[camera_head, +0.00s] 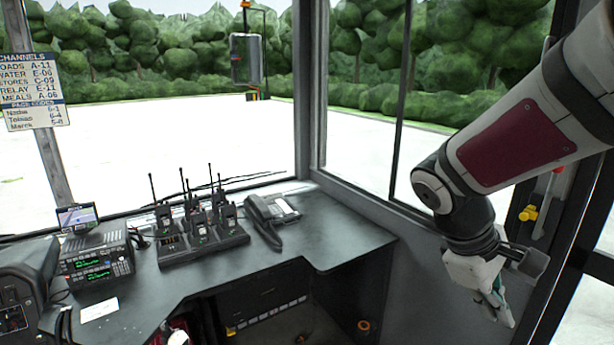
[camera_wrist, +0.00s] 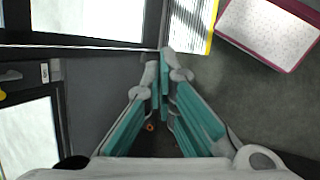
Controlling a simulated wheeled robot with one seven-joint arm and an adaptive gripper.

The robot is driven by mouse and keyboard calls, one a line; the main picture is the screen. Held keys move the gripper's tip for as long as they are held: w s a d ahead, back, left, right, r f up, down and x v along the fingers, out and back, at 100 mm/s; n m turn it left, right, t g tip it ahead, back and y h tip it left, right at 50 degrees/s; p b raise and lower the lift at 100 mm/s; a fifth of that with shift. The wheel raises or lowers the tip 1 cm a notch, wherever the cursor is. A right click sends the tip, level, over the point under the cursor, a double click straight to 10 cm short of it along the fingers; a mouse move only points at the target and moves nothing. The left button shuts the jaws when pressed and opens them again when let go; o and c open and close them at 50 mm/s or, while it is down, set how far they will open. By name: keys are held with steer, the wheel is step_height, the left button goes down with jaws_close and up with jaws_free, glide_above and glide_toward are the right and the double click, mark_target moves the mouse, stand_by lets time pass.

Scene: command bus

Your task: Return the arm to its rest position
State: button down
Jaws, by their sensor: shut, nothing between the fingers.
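My gripper (camera_head: 497,291) hangs at the right of the head view, pointing down beside the grey wall under the window, clear of the desk. In the wrist view my gripper (camera_wrist: 163,62) has its teal-padded fingers together at the tips, with nothing between them. My arm comes in from the upper right of the head view and bends down at the wrist.
The dark desk (camera_head: 335,236) holds a charger rack (camera_head: 205,245) with several handheld radios, a desk phone (camera_head: 265,220) and a radio set (camera_head: 97,264). A channel sign (camera_head: 33,90) hangs at left. A yellow fitting (camera_head: 528,213) is near my wrist.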

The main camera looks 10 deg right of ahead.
steer(key=s+a+r+m+t+y, duration=0.2)
steer(key=s+a+t, duration=0.1)
steer(key=a, duration=0.4)
steer(key=s+a+r+m+t+y, duration=0.3)
steer(key=s+a, duration=0.1)
steer(key=a, duration=0.4)
steer(key=shift+a+r+y, duration=0.15)
steer(key=shift+y, duration=0.15)
